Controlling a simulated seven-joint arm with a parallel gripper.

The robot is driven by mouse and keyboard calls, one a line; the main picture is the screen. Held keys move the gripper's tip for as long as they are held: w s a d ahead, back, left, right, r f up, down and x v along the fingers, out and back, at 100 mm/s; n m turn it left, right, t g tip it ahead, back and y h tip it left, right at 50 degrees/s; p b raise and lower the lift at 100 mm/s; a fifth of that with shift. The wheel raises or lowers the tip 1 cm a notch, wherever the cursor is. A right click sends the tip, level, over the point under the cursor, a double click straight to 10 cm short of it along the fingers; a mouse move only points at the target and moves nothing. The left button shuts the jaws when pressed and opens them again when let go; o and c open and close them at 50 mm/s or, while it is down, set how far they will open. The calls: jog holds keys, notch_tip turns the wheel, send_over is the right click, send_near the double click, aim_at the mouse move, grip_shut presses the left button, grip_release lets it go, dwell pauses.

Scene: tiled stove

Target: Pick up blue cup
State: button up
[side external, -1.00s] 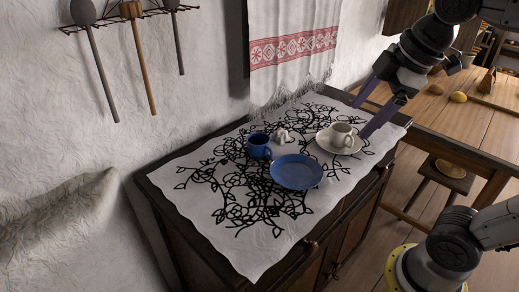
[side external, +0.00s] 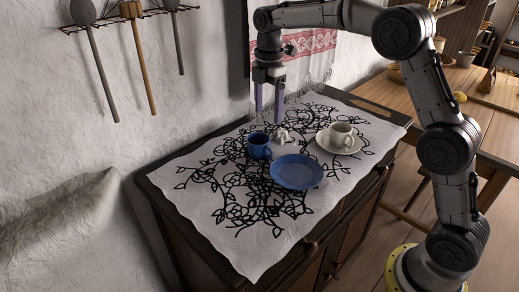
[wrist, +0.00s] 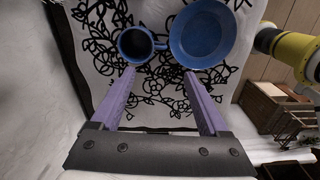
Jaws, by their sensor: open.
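The blue cup (side external: 259,146) stands upright on the patterned cloth, left of the blue plate (side external: 296,172). My gripper (side external: 268,109) is open and empty, with its purple fingers pointing down above and behind the cup. In the wrist view the cup (wrist: 135,44) lies just beyond the tip of the left finger, and the plate (wrist: 203,35) lies beyond the right finger. My gripper (wrist: 159,72) shows open there, with bare cloth between its fingers.
A white cup (side external: 341,133) stands on a white saucer (side external: 353,145) at the right. A small white object (side external: 282,136) sits close behind the blue cup. The cloth (side external: 222,215) is clear at the front left. The white wall (side external: 180,100) rises behind the cabinet.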

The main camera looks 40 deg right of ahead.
send_over(268, 147)
notch_tip(268, 147, down, 8)
jog(key=shift+s+f, duration=0.15)
jog(key=shift+f, duration=2.6)
grip_shut()
